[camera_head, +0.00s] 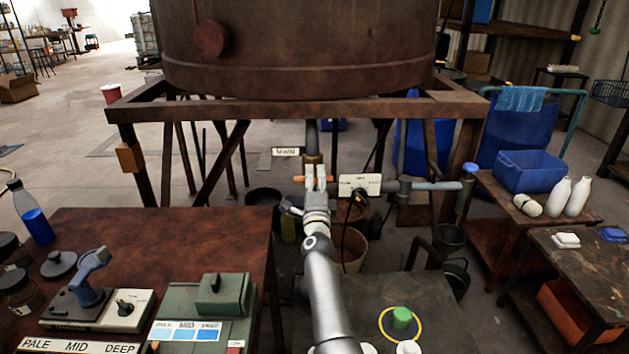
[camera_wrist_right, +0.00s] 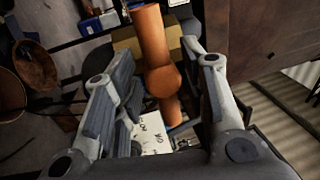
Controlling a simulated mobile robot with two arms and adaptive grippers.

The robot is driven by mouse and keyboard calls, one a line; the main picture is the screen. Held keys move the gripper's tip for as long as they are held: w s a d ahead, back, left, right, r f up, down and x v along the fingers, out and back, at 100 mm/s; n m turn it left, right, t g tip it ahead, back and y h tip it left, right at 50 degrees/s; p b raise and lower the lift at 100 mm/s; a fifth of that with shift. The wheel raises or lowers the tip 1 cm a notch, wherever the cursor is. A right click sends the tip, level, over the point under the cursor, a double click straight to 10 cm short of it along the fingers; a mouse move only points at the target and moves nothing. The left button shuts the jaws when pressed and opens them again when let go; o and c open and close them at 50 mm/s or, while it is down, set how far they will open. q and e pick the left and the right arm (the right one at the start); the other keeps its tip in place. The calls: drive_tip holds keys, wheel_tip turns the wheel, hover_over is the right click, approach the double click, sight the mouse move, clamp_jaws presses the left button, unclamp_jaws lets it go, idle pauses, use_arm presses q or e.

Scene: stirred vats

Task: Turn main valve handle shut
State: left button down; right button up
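The orange main valve handle (camera_head: 299,179) lies crosswise in front of the vertical pipe (camera_head: 311,135) under the vat, beside the MAIN label (camera_head: 286,152). My right gripper (camera_head: 316,178) is at the handle and covers its middle. In the right wrist view the handle (camera_wrist_right: 162,82), with a round hub, runs between the two fingers of the right gripper (camera_wrist_right: 168,100). The fingers are apart, with gaps visible on both sides of the handle. Any contact deeper down cannot be told. My left gripper is not in view.
Buckets (camera_head: 350,247) stand below. A brown table (camera_head: 170,235) is at left.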

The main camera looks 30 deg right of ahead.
drive_tip(key=shift+r, duration=0.1)
idle(0.3)
drive_tip(key=n+p, duration=0.1)
drive_tip(key=n, duration=0.1)
drive_tip(key=shift+r+n+y, duration=0.15)
drive_tip(key=shift+n+y, duration=0.15)
drive_tip(key=shift+n, duration=0.1)
drive_tip(key=n+y+p, duration=0.1)
drive_tip(key=n, duration=0.3)
drive_tip(key=n+y+p, duration=0.1)
drive_tip(key=n+p, duration=0.1)
drive_tip(key=n, duration=0.2)
drive_tip(key=n+y+p, duration=0.1)
drive_tip(key=n, duration=0.3)
drive_tip(key=shift+r, duration=0.25)
drive_tip(key=n+p, duration=0.2)
drive_tip(key=n, duration=0.3)
drive_tip(key=shift+a+g+y, duration=0.1)
drive_tip(key=shift+g+y, duration=0.3)
drive_tip(key=v, duration=1.1)
drive_tip(key=s+a+f+n+g+y, duration=0.2)
drive_tip(key=s+a+f+g, duration=0.2)
drive_tip(key=s+f, duration=0.3)
drive_tip(key=s+a+f+n+g+y, duration=0.2)
drive_tip(key=s+a+f, duration=0.3)
drive_tip(key=s, duration=0.6)
drive_tip(key=shift+f+g, duration=0.9)
drive_tip(key=shift+f, duration=0.1)
drive_tip(key=shift+c, duration=0.2)
